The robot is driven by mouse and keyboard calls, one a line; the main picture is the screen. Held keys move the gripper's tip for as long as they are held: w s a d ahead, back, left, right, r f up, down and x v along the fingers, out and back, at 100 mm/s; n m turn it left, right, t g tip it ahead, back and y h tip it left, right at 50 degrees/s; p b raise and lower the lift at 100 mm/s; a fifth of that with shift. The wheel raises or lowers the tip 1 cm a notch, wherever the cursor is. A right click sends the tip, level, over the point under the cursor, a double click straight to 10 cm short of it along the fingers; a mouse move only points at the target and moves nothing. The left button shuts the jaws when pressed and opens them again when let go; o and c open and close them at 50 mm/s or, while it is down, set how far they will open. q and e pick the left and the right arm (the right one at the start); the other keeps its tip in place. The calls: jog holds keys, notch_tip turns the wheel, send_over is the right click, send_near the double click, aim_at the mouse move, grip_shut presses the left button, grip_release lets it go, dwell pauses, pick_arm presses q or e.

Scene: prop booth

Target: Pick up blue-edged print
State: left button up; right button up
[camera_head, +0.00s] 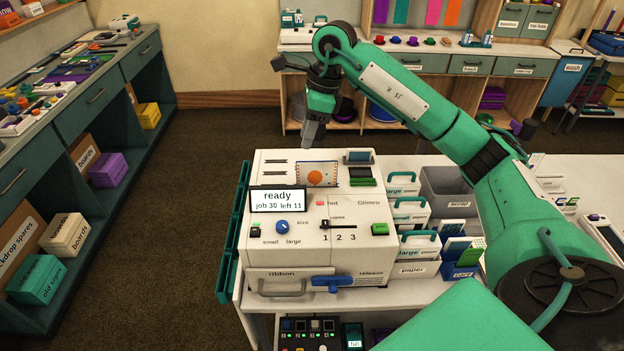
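A print (301,180) with an orange disc on a pale face and what looks like a thin dark blue edge stands at the top of the white printer (340,259). My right gripper (311,142) hangs fingers down just above and behind the print, apart from it as far as I can see. Its fingers are seen from the side and overlap, so I cannot tell whether they are open. No object shows in them. My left gripper is not in view.
The printer's display (278,199) reads "ready, job 30 left 11". Paper boxes (412,270) and a grey scrap bin (447,189) stand right of the printer. My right arm crosses above them. A side counter (60,108) holds many small items; the floor between is clear.

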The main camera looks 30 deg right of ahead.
jog(key=d+r+h, duration=0.2)
jog(key=d, duration=0.2)
jog(key=p, duration=0.3)
send_over(317, 168)
jog(key=f, duration=0.8)
jog(key=shift+s+d+f, duration=0.1)
jog(key=shift+d+f, duration=0.15)
jog(key=shift+d, duration=0.1)
jog(key=shift+a+f+m, duration=0.1)
jog(key=shift+f+m, duration=0.2)
jog(key=shift+f, duration=0.1)
jog(key=f+p, duration=0.3)
jog(key=f, duration=0.1)
jog(key=shift+a, duration=0.2)
jog(key=shift+w+f, duration=0.2)
jog(key=shift+f, duration=0.1)
jog(key=shift+f+b, duration=0.25)
jog(key=shift+b, duration=0.3)
